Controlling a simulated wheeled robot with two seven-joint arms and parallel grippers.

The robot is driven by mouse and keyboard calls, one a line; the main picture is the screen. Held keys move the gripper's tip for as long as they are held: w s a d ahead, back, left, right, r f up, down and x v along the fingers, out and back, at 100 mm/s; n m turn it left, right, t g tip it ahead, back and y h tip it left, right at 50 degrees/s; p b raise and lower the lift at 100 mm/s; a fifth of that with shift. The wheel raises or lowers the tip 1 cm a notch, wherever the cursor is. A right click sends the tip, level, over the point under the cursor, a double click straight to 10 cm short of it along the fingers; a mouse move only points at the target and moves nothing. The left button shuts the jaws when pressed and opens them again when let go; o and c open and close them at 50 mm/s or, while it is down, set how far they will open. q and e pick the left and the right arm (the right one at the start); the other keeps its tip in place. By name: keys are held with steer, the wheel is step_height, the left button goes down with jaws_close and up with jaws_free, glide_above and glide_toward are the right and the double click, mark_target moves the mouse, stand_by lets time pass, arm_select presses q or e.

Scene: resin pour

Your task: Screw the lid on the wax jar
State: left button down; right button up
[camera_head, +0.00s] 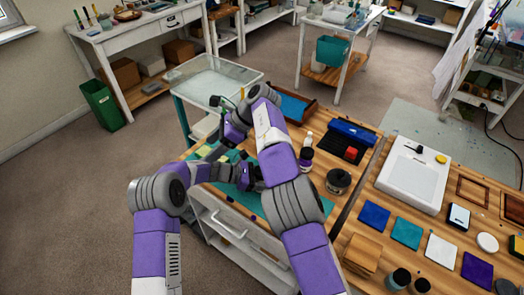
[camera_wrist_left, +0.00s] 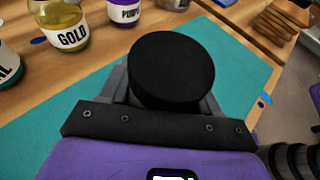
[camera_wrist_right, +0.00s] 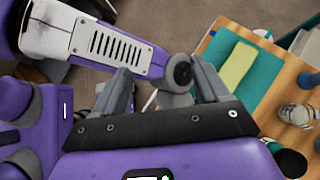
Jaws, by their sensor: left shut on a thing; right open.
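A round black lid (camera_wrist_left: 172,68) shows large between the fingers of my left gripper (camera_wrist_left: 165,97) in the left wrist view. A small pale patch shows under its rim, and the jar body below is otherwise hidden. My left gripper is shut; whether the lid is threaded down cannot be told. In the head view my right arm hides much of this spot. My right gripper (camera_wrist_right: 163,88) is open and empty in the right wrist view, its fingers apart. In the head view it hangs over the left part of the bench (camera_head: 218,150), apart from the lid.
A gold-labelled jar (camera_wrist_left: 68,28) and a purple-labelled jar (camera_wrist_left: 124,12) stand beyond the lid. A yellow-green pad (camera_wrist_right: 237,66) lies on the mat. A dark round tin (camera_head: 338,182) stands right of my right arm.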

steer(key=d+f+t+h, duration=0.1)
steer(key=d+f+h, duration=0.25)
steer(key=d, duration=0.25)
steer(key=h, duration=0.5)
glide_toward(262, 180)
steer(key=shift+w+a+r+n+t, duration=0.15)
steer(key=shift+w+r+n+t, duration=0.2)
steer(key=shift+w+r, duration=0.55)
steer(key=shift+f, duration=3.95)
steer(key=c, duration=1.1)
steer(key=m, duration=0.3)
